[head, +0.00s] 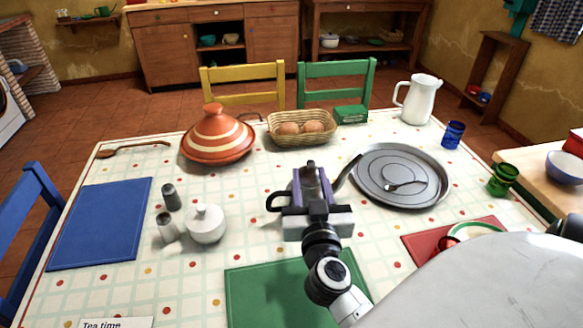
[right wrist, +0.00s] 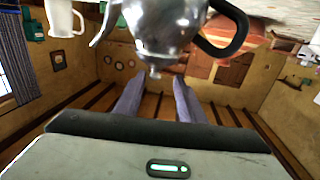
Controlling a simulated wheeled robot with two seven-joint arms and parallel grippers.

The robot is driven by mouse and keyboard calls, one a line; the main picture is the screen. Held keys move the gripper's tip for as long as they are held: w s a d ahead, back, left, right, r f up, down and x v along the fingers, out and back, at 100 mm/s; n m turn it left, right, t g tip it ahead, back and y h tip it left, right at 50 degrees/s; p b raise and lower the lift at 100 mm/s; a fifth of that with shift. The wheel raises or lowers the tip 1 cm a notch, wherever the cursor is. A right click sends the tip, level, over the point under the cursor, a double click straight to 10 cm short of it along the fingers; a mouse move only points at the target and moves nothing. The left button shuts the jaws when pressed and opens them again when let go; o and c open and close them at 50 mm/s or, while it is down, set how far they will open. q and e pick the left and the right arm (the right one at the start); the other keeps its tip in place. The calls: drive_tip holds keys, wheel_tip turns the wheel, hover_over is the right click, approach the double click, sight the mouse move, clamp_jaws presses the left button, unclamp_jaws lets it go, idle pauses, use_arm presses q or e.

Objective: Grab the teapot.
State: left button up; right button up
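The silver teapot (right wrist: 165,25) with a black handle fills the top of the right wrist view, which looks upside down; its lid knob points down there. In the head view the teapot's black handle (head: 273,203) shows left of my right gripper and its spout to the right; the gripper hides much of the body. My right gripper (head: 311,172) is open. Its two purple fingers (right wrist: 158,92) point toward the teapot, with the lid knob between their tips in the wrist picture. I cannot tell whether they touch it. My left gripper is not in view.
A round metal tray (head: 420,199) with a spoon lies right of the teapot. An orange tagine (head: 217,140) and a bread basket (head: 280,139) stand behind. A white sugar bowl (head: 206,226) and shakers stand left. A green placemat (head: 250,295) lies in front.

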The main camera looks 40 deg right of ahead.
sight(310, 166)
drive_tip(key=x, duration=0.3)
drive_tip(key=shift+d+r, duration=0.15)
drive_tip(key=shift+d, duration=0.15)
drive_tip(key=x, duration=0.5)
drive_tip(key=shift+w+d+r+b, duration=0.15)
drive_tip(key=shift+d+r+b, duration=0.05)
drive_tip(key=shift+d+b, duration=0.2)
drive_tip(key=shift+a, duration=0.1)
clamp_jaws()
idle(0.6)
drive_tip(key=shift+r, duration=0.2)
